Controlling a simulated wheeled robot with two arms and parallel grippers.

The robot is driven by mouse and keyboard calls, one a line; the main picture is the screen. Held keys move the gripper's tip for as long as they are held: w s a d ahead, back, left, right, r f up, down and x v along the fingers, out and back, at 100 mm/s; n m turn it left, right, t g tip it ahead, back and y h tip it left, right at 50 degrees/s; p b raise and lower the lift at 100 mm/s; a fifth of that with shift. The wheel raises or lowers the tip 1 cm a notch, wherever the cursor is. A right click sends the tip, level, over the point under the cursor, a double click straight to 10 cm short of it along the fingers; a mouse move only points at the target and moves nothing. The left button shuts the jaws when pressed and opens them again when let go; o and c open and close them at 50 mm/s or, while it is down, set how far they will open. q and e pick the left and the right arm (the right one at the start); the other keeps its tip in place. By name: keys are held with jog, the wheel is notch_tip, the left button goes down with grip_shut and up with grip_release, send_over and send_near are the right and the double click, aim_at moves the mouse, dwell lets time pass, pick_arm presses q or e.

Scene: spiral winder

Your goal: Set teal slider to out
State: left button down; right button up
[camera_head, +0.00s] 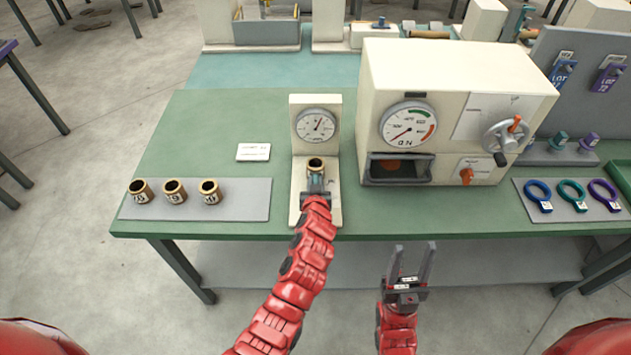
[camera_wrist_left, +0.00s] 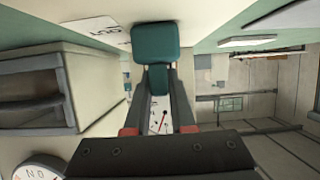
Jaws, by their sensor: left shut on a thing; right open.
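The teal slider (camera_wrist_left: 155,42) is a small rounded block with a narrower stem, seen at top centre in the left wrist view. My left gripper (camera_head: 317,181) is shut on the stem, at the front of the small cream gauge stand (camera_head: 300,205). In the head view my gripper hides most of the slider. A white label (camera_wrist_left: 92,29) with dark letters, partly cut off, lies beside the slider in the wrist view. A brass cup (camera_head: 316,164) sits on the stand just behind my gripper. My right gripper (camera_head: 411,262) is open and empty in front of the table.
Three brass cups (camera_head: 174,191) stand on a grey mat at left. A large cream machine (camera_head: 450,90) with a dial and handwheel (camera_head: 506,135) stands right of the stand. Coloured rings (camera_head: 571,195) lie at far right. The green table's (camera_head: 180,130) left middle is mostly clear.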

pick_arm(q)
jog(key=s+b, duration=0.2)
jog(key=s, duration=0.1)
jog(key=s+b, duration=0.1)
jog(key=shift+s+f, duration=0.25)
jog(key=shift+s, duration=0.15)
jog(key=shift+s+r, duration=0.1)
jog(key=shift+s, duration=0.35)
jog(key=c, duration=1.2)
grip_release()
jog(key=o, duration=0.4)
jog(key=shift+s+r, duration=0.15)
jog(key=shift+s, duration=0.05)
jog(key=shift+o, duration=0.2)
jog(key=shift+w, duration=0.1)
